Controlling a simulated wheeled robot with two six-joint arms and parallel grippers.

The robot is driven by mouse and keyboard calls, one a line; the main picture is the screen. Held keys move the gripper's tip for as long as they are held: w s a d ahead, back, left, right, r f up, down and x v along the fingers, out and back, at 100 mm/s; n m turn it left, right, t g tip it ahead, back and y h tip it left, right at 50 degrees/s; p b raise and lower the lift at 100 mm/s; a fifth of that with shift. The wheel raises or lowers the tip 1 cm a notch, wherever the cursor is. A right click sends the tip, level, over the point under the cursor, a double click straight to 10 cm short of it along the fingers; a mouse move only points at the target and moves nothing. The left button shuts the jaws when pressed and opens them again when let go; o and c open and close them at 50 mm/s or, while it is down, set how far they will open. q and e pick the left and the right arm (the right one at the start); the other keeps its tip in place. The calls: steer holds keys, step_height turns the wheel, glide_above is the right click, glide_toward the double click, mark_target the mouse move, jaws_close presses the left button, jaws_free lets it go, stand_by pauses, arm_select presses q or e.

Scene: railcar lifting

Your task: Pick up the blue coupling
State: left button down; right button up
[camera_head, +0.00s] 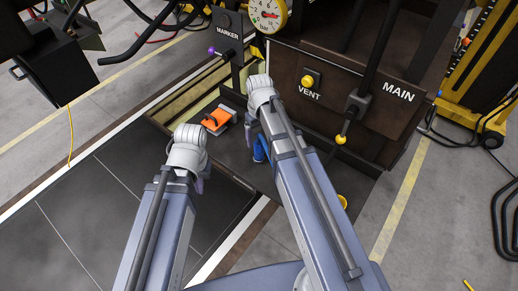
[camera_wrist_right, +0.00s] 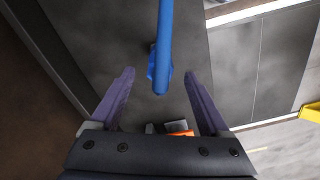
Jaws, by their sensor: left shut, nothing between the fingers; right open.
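The blue coupling (camera_head: 259,151) is partly hidden behind my right arm in the head view.
An orange block (camera_head: 216,120) sits on a grey base on the ledge. The dark floor tiles at left are clear.

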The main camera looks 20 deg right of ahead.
mark_target(259, 143)
step_height(259, 143, down, 4)
steer(key=b, duration=0.3)
steer(key=shift+r, duration=0.1)
steer(key=shift+c, duration=0.2)
jaws_close()
stand_by(0.5)
